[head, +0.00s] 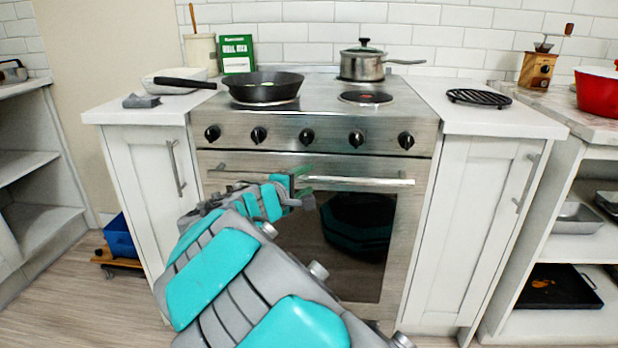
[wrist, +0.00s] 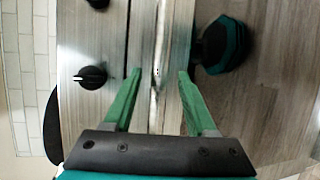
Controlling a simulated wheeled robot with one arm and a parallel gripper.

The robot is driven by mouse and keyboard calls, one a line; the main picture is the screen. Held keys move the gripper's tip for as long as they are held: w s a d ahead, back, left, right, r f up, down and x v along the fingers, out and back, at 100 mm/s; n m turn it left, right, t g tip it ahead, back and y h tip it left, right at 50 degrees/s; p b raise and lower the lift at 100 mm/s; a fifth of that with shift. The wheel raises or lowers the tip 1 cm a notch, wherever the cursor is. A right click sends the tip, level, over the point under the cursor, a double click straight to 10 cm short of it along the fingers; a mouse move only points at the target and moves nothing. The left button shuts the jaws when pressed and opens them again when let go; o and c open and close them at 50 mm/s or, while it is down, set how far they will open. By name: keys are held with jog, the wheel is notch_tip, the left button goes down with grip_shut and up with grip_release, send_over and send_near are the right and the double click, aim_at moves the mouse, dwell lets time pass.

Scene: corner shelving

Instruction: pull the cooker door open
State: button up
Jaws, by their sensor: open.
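The cooker (head: 325,120) is brushed steel with several black knobs. Its door (head: 390,165) has a dark window and looks shut. The long bar handle (head: 375,183) runs across the door's top. My gripper (head: 302,183) is at the handle's middle, partly hidden by my arm in the head view. In the wrist view my gripper (wrist: 159,72) is open, its two green fingers on either side of the pale handle (wrist: 158,45). Gaps show between fingers and bar. A reflection of my arm shows in the window.
White cabinets with bar handles flank the cooker, a left cabinet (head: 150,180) and a right cabinet (head: 475,210). A black frying pan (head: 265,88) and a steel pot (head: 362,65) stand on the hob. A blue bin (head: 119,236) is on the left. Wood floor shows at lower left.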

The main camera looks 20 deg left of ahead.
jog(key=shift+x, duration=0.75)
jog(key=shift+d, duration=0.1)
grip_shut()
dwell(0.8)
